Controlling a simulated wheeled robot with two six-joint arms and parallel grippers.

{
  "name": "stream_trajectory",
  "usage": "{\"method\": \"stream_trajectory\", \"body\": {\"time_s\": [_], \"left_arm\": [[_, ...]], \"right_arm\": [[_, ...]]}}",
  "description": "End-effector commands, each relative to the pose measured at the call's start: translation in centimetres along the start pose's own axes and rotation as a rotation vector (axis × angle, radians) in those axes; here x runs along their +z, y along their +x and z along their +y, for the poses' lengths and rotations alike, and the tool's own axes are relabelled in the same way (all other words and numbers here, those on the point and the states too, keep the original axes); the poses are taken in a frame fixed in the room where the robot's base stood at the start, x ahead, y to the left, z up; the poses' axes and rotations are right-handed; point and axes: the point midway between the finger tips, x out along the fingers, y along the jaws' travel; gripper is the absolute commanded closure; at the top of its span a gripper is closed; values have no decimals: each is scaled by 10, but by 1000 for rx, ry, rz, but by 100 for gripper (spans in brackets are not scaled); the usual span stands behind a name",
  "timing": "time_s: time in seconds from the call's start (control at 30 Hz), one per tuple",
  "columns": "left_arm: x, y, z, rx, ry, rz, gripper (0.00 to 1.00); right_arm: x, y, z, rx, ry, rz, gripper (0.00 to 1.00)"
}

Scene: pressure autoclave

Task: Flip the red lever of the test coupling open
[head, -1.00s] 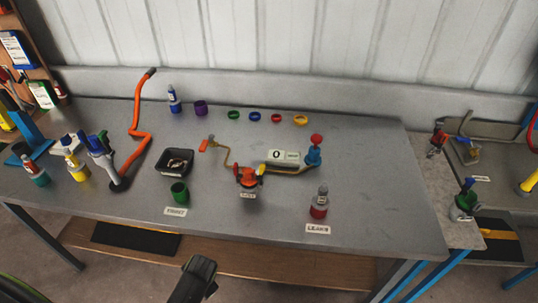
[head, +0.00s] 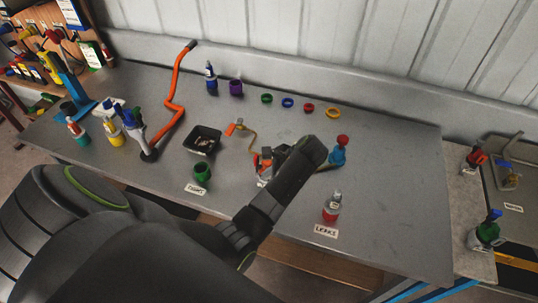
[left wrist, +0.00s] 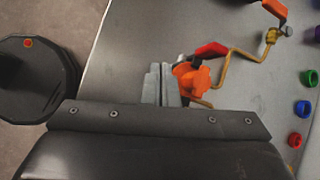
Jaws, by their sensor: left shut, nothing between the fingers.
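The test coupling shows in the left wrist view as an orange body (left wrist: 196,78) with a red lever (left wrist: 211,49) slanting off its upper side. In the head view the left arm reaches over the bench from the lower left. My right gripper is in neither view.
A bent yellow pipe (left wrist: 240,55) with an orange handle (left wrist: 275,8) runs from the coupling. A black tray (head: 202,140) and green cup (head: 201,173) stand left of it. A red-based bottle (head: 332,207) and blue valve (head: 338,154) stand right.

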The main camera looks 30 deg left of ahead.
Motion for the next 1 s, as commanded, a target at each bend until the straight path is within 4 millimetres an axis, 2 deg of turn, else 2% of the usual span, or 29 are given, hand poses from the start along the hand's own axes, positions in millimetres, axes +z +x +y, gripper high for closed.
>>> {"method": "stream_trajectory", "body": {"time_s": [0.03, 0.2, 0.4, 0.6, 0.87, 1.0], "left_arm": [[-3, -13, -10, -5, 43, -23, 100], [-7, -47, -32, -5, 180, -106, 100], [-9, -74, -48, -3, 287, -176, 100], [-10, -82, -52, 0, 321, -199, 100], [-10, -82, -52, -1, 320, -198, 100], [-10, -76, -52, 0, 318, -199, 100]], "right_arm": [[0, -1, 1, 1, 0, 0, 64], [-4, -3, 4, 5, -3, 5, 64], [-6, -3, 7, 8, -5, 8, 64], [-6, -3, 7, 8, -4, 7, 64], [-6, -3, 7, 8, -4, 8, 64], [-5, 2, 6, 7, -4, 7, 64]]}}
